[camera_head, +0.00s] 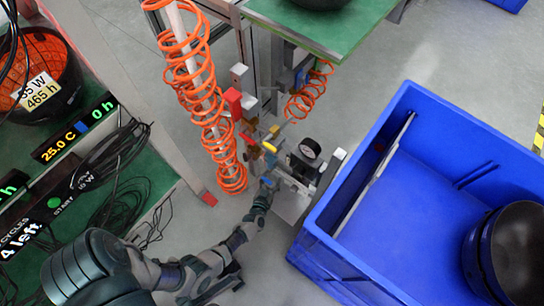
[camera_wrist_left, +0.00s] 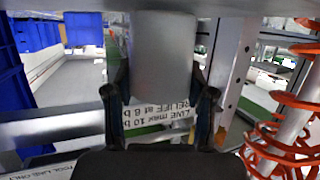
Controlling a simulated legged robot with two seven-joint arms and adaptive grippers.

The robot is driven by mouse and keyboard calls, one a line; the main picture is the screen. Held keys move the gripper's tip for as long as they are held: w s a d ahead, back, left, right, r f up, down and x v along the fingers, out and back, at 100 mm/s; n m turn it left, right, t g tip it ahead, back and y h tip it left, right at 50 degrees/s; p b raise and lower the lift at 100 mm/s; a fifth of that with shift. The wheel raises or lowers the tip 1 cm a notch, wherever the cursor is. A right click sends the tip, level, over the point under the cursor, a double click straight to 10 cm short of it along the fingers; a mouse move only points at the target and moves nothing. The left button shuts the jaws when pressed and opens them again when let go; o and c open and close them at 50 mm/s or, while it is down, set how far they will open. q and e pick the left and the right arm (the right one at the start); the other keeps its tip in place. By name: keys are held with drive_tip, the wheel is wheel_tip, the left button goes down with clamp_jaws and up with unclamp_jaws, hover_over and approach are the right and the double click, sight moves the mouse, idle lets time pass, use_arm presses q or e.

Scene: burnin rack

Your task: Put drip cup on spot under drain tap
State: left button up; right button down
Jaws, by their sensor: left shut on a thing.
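My left gripper (camera_head: 268,184) reaches in from the lower left, up to the valve assembly. In the left wrist view, its two dark fingers (camera_wrist_left: 160,112) are shut on a plain grey cylinder, which looks like the drip cup (camera_wrist_left: 163,55). The cup's top runs out of that view, and I cannot make it out clearly in the head view. The assembly has a yellow handle (camera_head: 269,147), a red block (camera_head: 233,103) and a round gauge (camera_head: 310,148). I cannot tell which part is the drain tap. A pale plate (camera_head: 290,207) shows beside the gripper; the spot's marking is not clear. My right gripper is out of view.
Orange coiled hoses (camera_head: 205,95) hang left of and above the assembly. A large blue crate (camera_head: 420,110) with dark bowls (camera_head: 518,250) stands close on the right. A green-topped bench (camera_head: 335,28) is above. The left rack (camera_head: 150,150) carries displays and cables. Grey floor lies between.

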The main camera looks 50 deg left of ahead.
use_arm(q)
drive_tip(key=shift+f, duration=0.15)
drive_tip(key=o, duration=1.3)
drive_tip(key=shift+o, duration=0.2)
drive_tip(key=v, duration=0.7)
drive_tip(key=shift+s+d, duration=0.15)
